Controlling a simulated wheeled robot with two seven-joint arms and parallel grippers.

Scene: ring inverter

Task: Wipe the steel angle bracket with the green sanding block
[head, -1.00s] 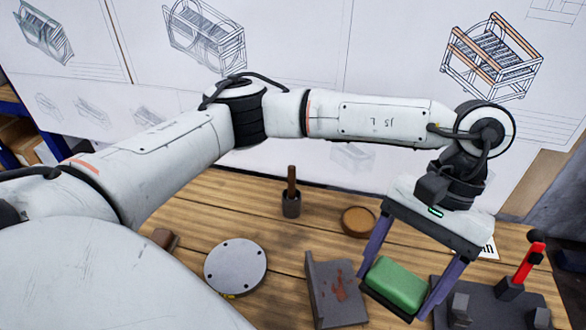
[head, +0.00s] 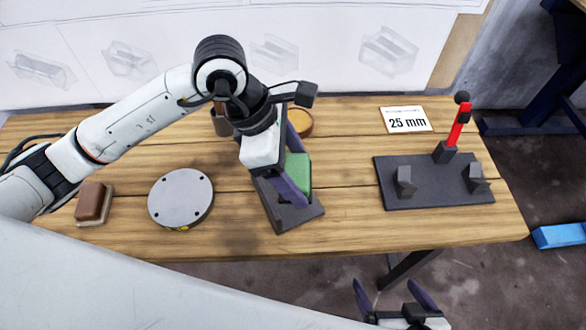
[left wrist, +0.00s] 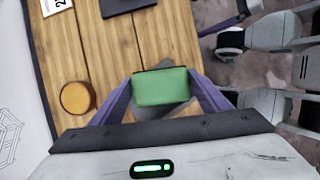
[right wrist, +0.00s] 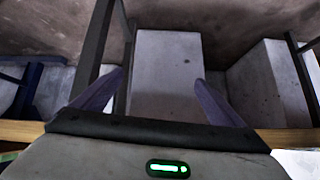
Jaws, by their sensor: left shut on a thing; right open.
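The green sanding block (head: 299,171) is held between the purple fingers of my left gripper (head: 296,178); it fills the gap in the left wrist view (left wrist: 162,87). The steel angle bracket (head: 290,216), dark grey, lies on the table directly under and around the block, partly hidden by my gripper. In the left wrist view a strip of the bracket (left wrist: 178,107) shows beside the block. I cannot tell whether block and bracket touch. The bracket's reddish marks are not visible now. My right gripper (head: 396,296) is open and empty, in front of the table's near edge.
A round grey metal disc (head: 181,198) and a brown block (head: 94,203) lie left of the bracket. A round tan dish (head: 300,122) and a dark cup stand behind. A dark fixture with a red handle (head: 425,182) and a "25 mm" card (head: 406,119) are right. Table between is clear.

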